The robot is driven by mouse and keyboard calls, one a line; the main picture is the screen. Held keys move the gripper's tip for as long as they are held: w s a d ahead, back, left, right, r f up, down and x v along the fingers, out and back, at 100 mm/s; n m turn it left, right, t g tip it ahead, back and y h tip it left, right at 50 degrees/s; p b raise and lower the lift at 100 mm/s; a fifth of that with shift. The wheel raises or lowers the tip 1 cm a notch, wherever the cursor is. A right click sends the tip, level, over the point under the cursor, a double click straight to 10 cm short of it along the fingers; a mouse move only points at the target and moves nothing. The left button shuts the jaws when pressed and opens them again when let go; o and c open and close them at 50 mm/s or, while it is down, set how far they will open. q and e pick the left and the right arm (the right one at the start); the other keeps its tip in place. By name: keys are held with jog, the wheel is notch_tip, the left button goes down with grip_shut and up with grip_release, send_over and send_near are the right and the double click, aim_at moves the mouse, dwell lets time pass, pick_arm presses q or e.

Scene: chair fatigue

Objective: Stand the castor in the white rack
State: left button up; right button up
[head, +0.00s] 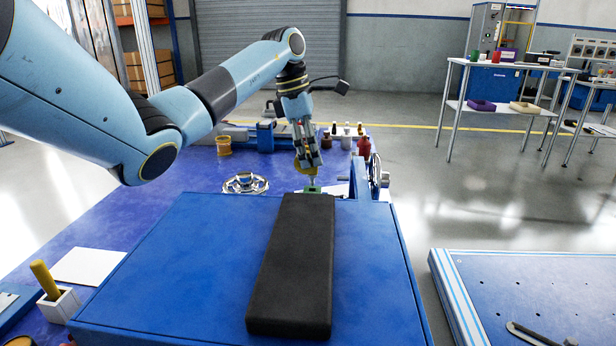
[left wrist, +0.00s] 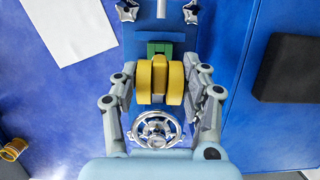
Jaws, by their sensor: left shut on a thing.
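The castor has yellow twin wheels and shows in the head view (head: 299,166) beyond the far edge of the blue platform. In the left wrist view the castor (left wrist: 160,82) sits between the fingers, its two wheels side by side. My left gripper (head: 307,158) points down and is shut on the castor; it also shows in the left wrist view (left wrist: 160,90). A green block (head: 312,189) is just below the castor; I cannot tell whether they touch. A small white holder (head: 60,305) with a yellow stick stands at the lower left; I cannot tell whether it is the white rack.
A long black pad (head: 292,265) lies on the raised blue platform (head: 180,265). Bottles (head: 364,146) stand behind. A white sheet (head: 88,266) lies left, with bare blue surface beyond it.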

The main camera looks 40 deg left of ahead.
pick_arm(q)
jog(key=shift+r, duration=0.15)
jog(key=shift+r+p, duration=0.8)
jog(key=shift+r, duration=1.1)
